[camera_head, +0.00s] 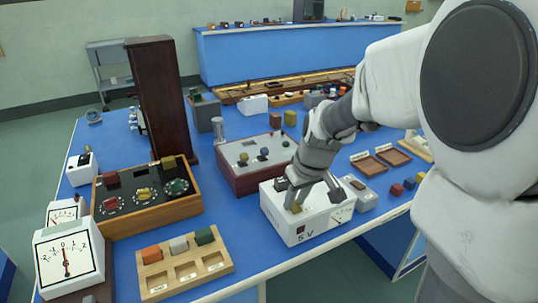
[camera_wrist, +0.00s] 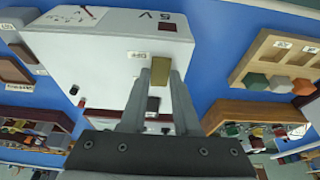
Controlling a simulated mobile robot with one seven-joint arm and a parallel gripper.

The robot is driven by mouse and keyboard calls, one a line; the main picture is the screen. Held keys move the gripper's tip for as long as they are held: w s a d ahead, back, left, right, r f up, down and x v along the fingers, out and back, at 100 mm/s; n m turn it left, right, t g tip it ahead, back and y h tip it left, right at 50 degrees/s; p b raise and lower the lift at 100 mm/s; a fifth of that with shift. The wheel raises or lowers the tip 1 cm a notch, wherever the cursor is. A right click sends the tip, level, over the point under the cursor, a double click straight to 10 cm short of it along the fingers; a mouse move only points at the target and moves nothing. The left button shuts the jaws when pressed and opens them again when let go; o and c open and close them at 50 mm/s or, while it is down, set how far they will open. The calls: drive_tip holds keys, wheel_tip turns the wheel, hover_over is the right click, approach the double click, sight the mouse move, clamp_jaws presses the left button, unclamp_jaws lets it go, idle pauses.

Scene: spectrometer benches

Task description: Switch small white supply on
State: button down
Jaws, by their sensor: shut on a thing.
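The small white supply (camera_head: 318,217), marked "5 V", stands near the front edge of the blue bench. A dark red patch is on its front and a meter on its right side. In the wrist view the supply (camera_wrist: 108,45) fills the upper left. My gripper (camera_head: 296,204) reaches down onto the top of the supply. In the wrist view my gripper (camera_wrist: 161,72) is shut on a small brass-coloured block (camera_wrist: 164,58), beside a small white label. The fingers hide part of the block, and I cannot tell its switch position.
A wooden tray (camera_head: 154,286) with coloured blocks and a wooden control box (camera_head: 150,222) stand to the left. A grey-topped dark red box (camera_head: 236,180) is behind the supply. A small grey box (camera_head: 366,199) is close on its right. A tall dark cabinet (camera_head: 160,100) stands farther back.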

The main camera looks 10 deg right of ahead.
sight(297, 210)
drive_tip(key=shift+w+a+r+g+h+p, duration=0.1)
drive_tip(key=shift+w+r+g+h+p, duration=0.2)
drive_tip(key=shift+g+p, duration=1.1)
drive_tip(key=shift+f+t+p, duration=0.2)
drive_tip(key=shift+t+p, duration=0.1)
drive_tip(key=shift+p, duration=0.85)
drive_tip(key=c, duration=0.6)
unclamp_jaws()
drive_tip(key=shift+c, duration=0.2)
wheel_tip(297, 210, up, 17)
drive_tip(key=s+p, duration=0.1)
drive_tip(key=p, duration=0.2)
drive_tip(key=shift+s+d, duration=0.25)
drive_tip(key=shift+s, duration=0.05)
drive_tip(key=shift+r, duration=0.15)
